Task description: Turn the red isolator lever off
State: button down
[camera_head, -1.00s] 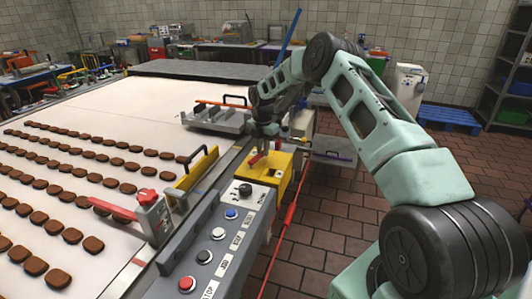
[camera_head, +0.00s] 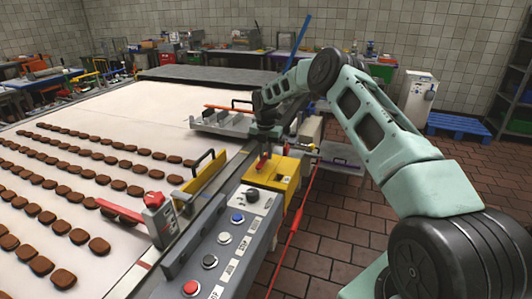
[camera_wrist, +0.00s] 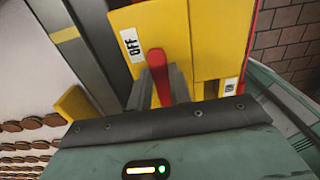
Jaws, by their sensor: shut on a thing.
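The red isolator lever (camera_wrist: 157,72) stands out from the yellow isolator box (camera_head: 281,173). In the wrist view it lies between my two fingers, near the "OFF" label (camera_wrist: 131,45) on the box's face. My gripper (camera_head: 264,150) is at the top of the box in the head view, shut on the lever. The lever (camera_head: 262,163) shows only as a small red piece below the fingers there. The lever's lower end is hidden by my gripper in the wrist view. A second small label (camera_wrist: 231,86) is on the box, right of the lever.
A grey control panel (camera_head: 226,233) with several buttons and a black knob adjoins the box. A conveyor (camera_head: 130,215) with rows of brown biscuits is to the left. A red cable (camera_head: 294,222) runs down right of the panel.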

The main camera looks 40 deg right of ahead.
aim_at(265, 157)
jog(key=c, duration=1.3)
grip_release()
notch_tip(265, 157, up, 18)
jog(key=b, duration=0.3)
jog(key=shift+f, duration=0.25)
jog(key=shift+a, duration=0.1)
